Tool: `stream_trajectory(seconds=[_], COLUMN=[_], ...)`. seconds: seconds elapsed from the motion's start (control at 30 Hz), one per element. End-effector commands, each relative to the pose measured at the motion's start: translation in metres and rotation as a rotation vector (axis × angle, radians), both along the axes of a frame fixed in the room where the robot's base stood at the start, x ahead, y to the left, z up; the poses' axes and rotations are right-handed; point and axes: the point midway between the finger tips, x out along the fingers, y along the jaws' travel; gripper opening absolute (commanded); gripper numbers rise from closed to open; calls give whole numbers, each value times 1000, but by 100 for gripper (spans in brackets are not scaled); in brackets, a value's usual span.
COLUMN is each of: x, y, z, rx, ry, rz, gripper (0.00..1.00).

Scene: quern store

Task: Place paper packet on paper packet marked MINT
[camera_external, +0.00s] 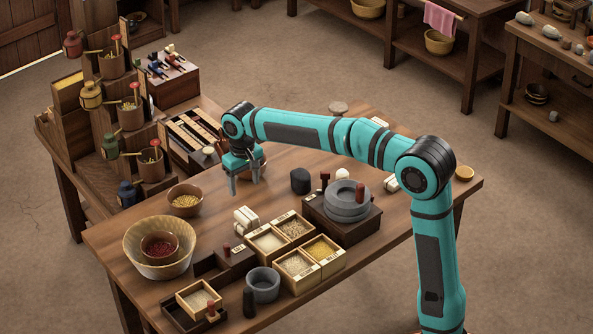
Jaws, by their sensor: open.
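My gripper (245,190) is open and empty, pointing down above the left-middle part of the table. White objects that look like paper packets lie in a small stack or cluster (246,219) just below it in the picture, apart from the fingers. Another white packet-like piece (391,183) lies right of the grey quern, partly hidden by my arm. One more (379,122) shows at the back behind my arm. No MINT marking is readable at this size, so I cannot tell which packet bears it.
The round grey quern (347,203) stands on a dark wooden base. Boxes of grain (296,265), a grey mortar (262,285), a wide basket (157,262) and a bowl of yellow grain (185,200) crowd the front and left. A stepped rack (115,150) rises at the left. Some bare tabletop lies around my gripper.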

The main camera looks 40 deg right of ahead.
Motion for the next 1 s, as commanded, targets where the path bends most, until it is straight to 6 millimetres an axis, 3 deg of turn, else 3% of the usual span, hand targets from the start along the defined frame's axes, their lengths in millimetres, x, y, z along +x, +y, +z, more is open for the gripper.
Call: stream_trajectory(seconds=[0.47,0.67,1.0], x=[-7,-33,-93], y=[-7,-31,-76], z=[13,45,101], rx=[9,43,87], ry=[-37,-191,-509], rz=[-1,-2,-2], gripper=[65,65,65])
